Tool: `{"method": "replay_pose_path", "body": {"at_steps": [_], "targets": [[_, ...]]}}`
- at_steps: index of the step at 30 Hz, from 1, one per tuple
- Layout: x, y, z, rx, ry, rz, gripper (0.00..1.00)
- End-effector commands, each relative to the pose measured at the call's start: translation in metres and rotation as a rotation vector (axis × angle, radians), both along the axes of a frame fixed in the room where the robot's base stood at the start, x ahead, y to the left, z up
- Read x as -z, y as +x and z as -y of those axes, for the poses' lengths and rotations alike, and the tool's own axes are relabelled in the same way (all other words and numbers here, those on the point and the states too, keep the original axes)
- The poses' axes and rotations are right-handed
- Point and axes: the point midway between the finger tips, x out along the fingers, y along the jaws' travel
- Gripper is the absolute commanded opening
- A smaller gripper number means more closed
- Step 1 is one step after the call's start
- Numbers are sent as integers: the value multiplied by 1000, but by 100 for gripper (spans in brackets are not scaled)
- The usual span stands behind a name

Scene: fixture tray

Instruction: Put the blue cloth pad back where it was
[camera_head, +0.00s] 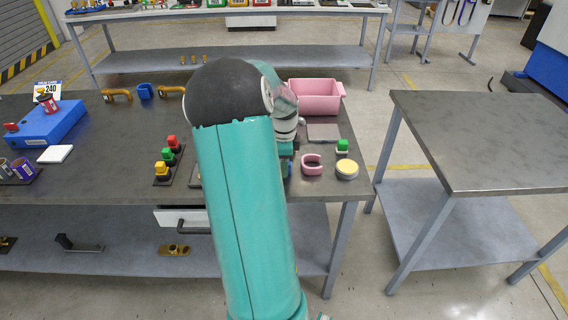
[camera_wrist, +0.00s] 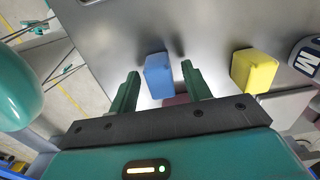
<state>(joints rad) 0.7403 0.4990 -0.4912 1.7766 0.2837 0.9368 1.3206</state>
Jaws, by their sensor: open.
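A blue block-like thing (camera_wrist: 158,76), perhaps the blue cloth pad, stands on the grey metal surface in the wrist view. My gripper (camera_wrist: 160,70) is open, with its two green fingers apart and the blue thing showing between and just beyond the tips. I cannot tell whether either finger touches it. A yellow block of similar shape (camera_wrist: 254,70) stands to the right, clear of the fingers. In the head view my arm hides most of the gripper and the bench around it; a small bit of blue (camera_head: 286,168) shows at the arm's right edge.
Right of my arm on the bench are a pink bin (camera_head: 316,97), a pink ring-like piece (camera_head: 312,163), a round yellow-topped piece (camera_head: 347,169) and a green-topped block (camera_head: 342,146). Coloured blocks (camera_head: 167,160) stand left. A bare table (camera_head: 485,140) stands apart at right.

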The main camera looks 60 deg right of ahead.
Motion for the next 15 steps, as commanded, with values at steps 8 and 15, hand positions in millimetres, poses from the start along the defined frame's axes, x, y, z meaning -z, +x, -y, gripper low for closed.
{"method": "replay_pose_path", "body": {"at_steps": [8, 15], "targets": [[-46, 1, 1, -2, -4, 3, 48], [-97, 0, 0, -1, -3, 3, 48]]}}
